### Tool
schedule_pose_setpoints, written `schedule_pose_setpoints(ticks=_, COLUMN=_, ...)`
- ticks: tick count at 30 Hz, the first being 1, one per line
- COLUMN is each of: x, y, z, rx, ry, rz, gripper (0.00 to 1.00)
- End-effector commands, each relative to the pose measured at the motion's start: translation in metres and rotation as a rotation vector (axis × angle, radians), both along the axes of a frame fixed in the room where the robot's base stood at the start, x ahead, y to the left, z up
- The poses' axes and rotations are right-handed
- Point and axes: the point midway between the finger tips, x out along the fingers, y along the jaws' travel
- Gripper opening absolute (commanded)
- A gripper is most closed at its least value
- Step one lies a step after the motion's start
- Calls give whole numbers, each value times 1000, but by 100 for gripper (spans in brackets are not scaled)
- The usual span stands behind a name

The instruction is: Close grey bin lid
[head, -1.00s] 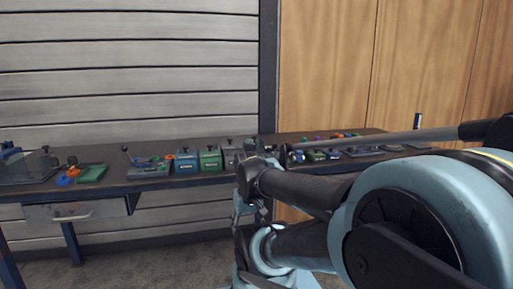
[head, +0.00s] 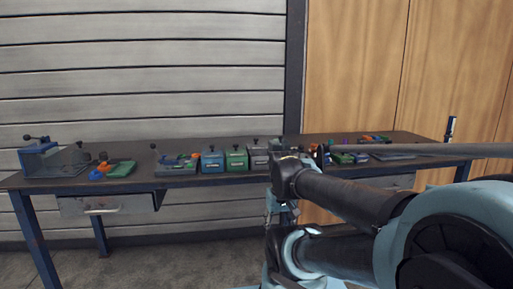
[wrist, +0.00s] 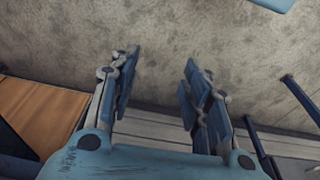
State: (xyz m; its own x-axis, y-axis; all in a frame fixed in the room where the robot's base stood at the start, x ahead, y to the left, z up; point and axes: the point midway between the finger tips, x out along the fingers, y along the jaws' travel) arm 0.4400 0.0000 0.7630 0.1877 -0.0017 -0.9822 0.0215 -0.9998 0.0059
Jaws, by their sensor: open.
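The grey bin (head: 258,157) stands on the workbench at the right end of a row of small bins, just left of my arm in the head view. A dark knob shows at its top. It is too small to tell whether its lid is open or shut. My gripper (wrist: 158,78) is open in the wrist view, with nothing between its fingers. It points toward bare floor and the grey wall boards. The bin does not show in the wrist view. In the head view my arm hides part of the bench right of the bin.
A blue bin (head: 212,160) and a green bin (head: 237,159) stand left of the grey one. Floor in front is clear.

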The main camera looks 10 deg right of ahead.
Motion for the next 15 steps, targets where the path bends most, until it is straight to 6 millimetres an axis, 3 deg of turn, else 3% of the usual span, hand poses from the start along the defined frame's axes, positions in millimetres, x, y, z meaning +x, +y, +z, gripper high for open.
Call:
schedule_pose_setpoints(ticks=1, x=-5, y=0, z=4, rx=0, ry=-5, rz=1, gripper=24)
schedule_pose_setpoints(ticks=4, x=7, y=1, z=18, rx=2, ry=-9, rz=7, gripper=1)
schedule_pose_setpoints(ticks=15, x=102, y=5, z=116, rx=11, ry=-36, rz=61, gripper=0)
